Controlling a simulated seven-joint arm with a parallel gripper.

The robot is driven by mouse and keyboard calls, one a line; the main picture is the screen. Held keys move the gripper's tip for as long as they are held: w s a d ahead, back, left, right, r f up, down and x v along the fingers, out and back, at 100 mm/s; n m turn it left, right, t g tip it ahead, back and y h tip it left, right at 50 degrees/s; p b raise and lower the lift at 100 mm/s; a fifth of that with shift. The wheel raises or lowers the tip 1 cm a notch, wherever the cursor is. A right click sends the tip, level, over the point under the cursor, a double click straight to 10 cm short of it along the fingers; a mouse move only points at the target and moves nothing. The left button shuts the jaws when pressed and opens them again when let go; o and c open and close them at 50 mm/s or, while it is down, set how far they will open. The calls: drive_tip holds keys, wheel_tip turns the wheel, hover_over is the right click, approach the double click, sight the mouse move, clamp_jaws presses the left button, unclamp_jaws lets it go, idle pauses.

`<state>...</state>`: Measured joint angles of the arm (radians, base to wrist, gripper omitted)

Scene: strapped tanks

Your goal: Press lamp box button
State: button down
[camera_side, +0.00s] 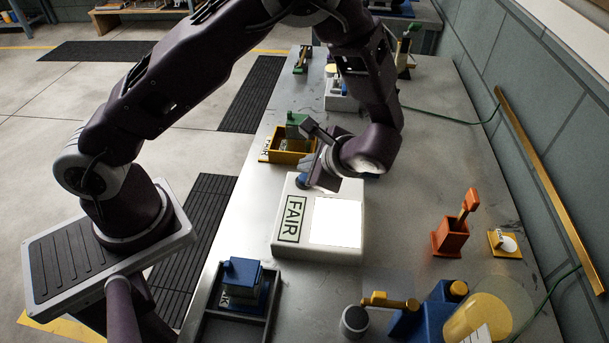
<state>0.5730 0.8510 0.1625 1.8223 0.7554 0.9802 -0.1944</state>
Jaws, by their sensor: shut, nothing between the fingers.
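The white lamp box (283,243) stands on the metal bench, with a FAIR label on its top and a bright, glowing white panel beside the label. My gripper (304,182) is shut and empty, its tip pointing down at the far left corner of the box's top. A small dark blue part shows at the gripper tip; I cannot tell whether it is the button or part of the fingers. The gripper hides that corner, so contact cannot be told.
A yellow bin (290,157) stands just behind the box. A dark tray with a blue-topped block (243,271) is at the front left. An orange lever holder (450,236) and a blue and yellow device (430,308) stand right. Bare bench lies right of the box.

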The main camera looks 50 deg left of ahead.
idle(0.4)
drive_tip(key=shift+f, duration=0.4)
drive_tip(key=shift+f, duration=0.5)
idle(0.5)
drive_tip(key=shift+r, duration=0.9)
drive_tip(key=shift+r, duration=0.1)
drive_tip(key=shift+r, duration=2.45)
